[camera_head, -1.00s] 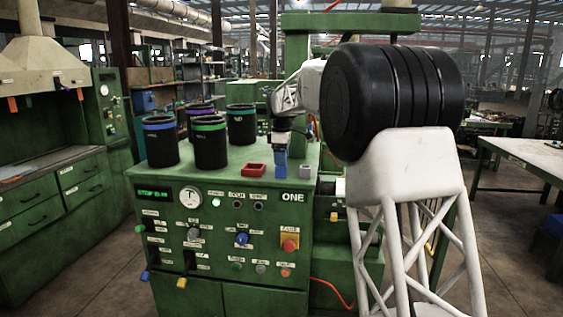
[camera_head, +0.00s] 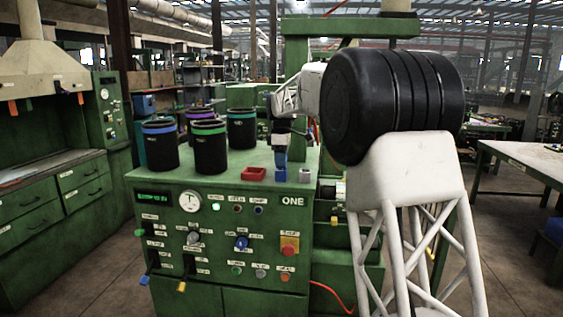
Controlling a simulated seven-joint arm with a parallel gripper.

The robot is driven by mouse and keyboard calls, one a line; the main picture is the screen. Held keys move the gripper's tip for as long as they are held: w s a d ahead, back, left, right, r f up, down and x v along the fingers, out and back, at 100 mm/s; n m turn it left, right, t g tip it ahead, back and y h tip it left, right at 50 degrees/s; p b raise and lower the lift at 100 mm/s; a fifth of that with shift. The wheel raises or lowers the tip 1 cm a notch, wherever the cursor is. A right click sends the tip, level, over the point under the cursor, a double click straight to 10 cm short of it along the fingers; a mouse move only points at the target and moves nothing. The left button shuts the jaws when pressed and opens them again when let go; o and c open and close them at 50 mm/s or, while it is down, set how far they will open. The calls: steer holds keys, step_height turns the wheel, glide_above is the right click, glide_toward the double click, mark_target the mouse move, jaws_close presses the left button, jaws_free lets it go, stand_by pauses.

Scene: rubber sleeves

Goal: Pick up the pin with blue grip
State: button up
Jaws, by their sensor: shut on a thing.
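The pin with the blue grip (camera_head: 281,163) stands upright on the green machine top, near its right side. Its blue grip shows as a small block. My gripper (camera_head: 281,145) is directly above it, pointing down, with its jaws shut on the upper part of the blue grip. The fingertips are small and dark in this view, and the pin's lower end is hard to make out.
A red tray (camera_head: 254,174) lies left of the pin and a small grey block (camera_head: 305,175) right of it. Several black bins with coloured rims, one blue-rimmed (camera_head: 160,147) and one green-rimmed (camera_head: 210,150), stand on the left. The green machine top (camera_head: 225,176) has free room at the front.

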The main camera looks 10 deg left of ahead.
steer(key=shift+r, duration=1.45)
steer(key=s+d, duration=0.2)
steer(key=s, duration=0.5)
steer(key=s+d+r, duration=0.1)
steer(key=s+d, duration=0.2)
steer(key=s, duration=0.5)
steer(key=shift+d+r, duration=0.2)
steer(key=shift+d, duration=0.05)
steer(key=shift+w, duration=0.15)
step_height(320, 180, up, 8)
glide_above(305, 176)
steer(key=shift+w+r, duration=0.25)
steer(key=shift+w, duration=0.25)
steer(key=shift+w+r, duration=0.2)
steer(key=shift+w, duration=0.3)
steer(key=shift+f, duration=0.4)
steer(key=shift+f, duration=6.2)
